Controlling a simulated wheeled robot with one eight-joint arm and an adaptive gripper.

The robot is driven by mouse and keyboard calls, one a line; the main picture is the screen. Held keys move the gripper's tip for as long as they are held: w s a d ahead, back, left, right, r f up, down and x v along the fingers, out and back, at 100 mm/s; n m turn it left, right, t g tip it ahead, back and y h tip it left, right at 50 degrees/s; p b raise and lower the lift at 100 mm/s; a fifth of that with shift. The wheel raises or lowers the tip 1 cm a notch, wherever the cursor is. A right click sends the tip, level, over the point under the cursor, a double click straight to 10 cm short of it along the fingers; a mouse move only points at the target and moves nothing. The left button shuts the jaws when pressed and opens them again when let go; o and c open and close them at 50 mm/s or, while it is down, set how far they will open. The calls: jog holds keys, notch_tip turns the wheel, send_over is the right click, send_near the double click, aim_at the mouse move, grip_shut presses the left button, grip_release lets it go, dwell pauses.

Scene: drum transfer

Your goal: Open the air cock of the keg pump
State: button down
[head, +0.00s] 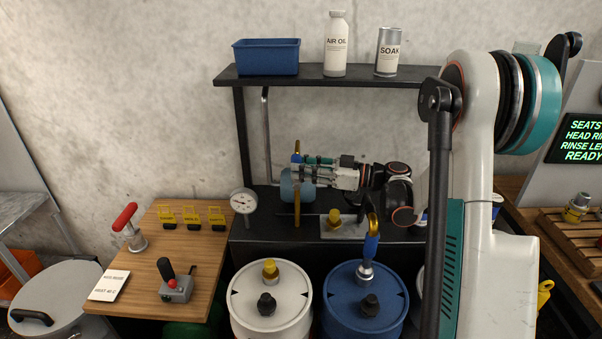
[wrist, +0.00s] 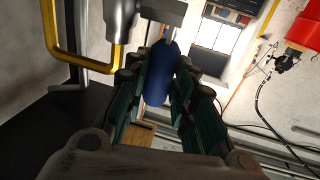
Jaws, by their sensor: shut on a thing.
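The keg pump stands on the dark bench under the shelf, with a pale blue body (head: 289,190) and yellow parts (head: 297,222) above and below. My gripper (head: 302,165) reaches in from the right, in front of the upper part of the pump. In the wrist view a blue rounded handle (wrist: 161,72), apparently the air cock's lever, lies between the teal-padded fingers of my gripper (wrist: 165,98). The gripper is shut on it. A bit of blue (head: 296,158) shows at the fingertips in the head view. The cock's body is mostly hidden by the fingers.
A yellow bent pipe (wrist: 60,45) and a metal cylinder (wrist: 121,18) are close to the fingers. A gauge (head: 243,201) stands left of the pump. The shelf (head: 330,82) overhangs. White (head: 271,309) and blue drums (head: 366,310) stand in front.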

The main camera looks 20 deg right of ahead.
dwell(0.4)
jog(key=c, duration=1.3)
grip_release()
jog(key=shift+s+d, duration=0.1)
jog(key=shift+d, duration=0.1)
jog(key=shift+v, duration=3.85)
jog(key=shift+f, duration=0.1)
